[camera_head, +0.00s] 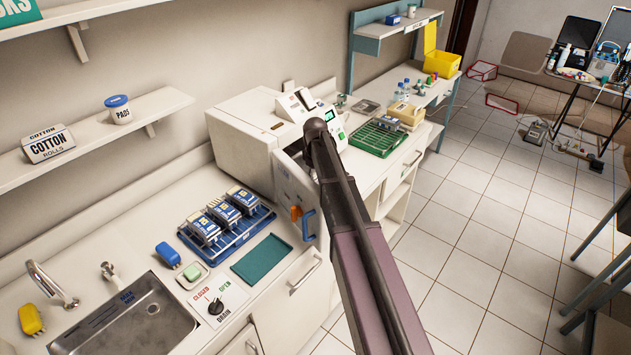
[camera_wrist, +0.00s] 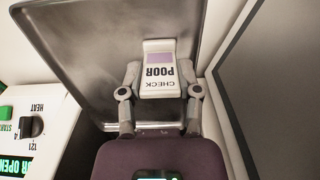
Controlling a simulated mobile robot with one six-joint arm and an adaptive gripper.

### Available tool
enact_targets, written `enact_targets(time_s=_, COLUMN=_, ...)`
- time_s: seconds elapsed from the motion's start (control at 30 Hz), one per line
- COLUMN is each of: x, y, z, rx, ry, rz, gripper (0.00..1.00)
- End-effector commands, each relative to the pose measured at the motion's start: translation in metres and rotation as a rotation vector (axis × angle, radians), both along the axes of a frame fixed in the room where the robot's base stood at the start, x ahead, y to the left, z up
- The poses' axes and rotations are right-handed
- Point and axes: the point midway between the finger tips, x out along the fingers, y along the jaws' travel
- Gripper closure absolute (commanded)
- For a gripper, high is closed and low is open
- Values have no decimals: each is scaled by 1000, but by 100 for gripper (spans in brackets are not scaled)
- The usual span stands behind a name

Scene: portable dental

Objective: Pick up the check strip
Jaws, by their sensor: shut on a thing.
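A control panel (camera_wrist: 35,125) with a green START button lies left in the wrist view, with a dark grey panel (camera_wrist: 280,85) on the right. A blue rack (camera_head: 262,222) with several packs, a teal mat (camera_head: 264,259) and a sink (camera_head: 135,318) are on the counter. A green tray (camera_head: 377,141) stands beyond the steriliser.

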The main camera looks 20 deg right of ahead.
Motion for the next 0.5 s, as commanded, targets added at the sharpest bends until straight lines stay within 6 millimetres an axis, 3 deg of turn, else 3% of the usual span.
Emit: enact_targets(time_s=0.5, x=0, y=0, z=20, rx=0, ry=0, rz=0, gripper=75)
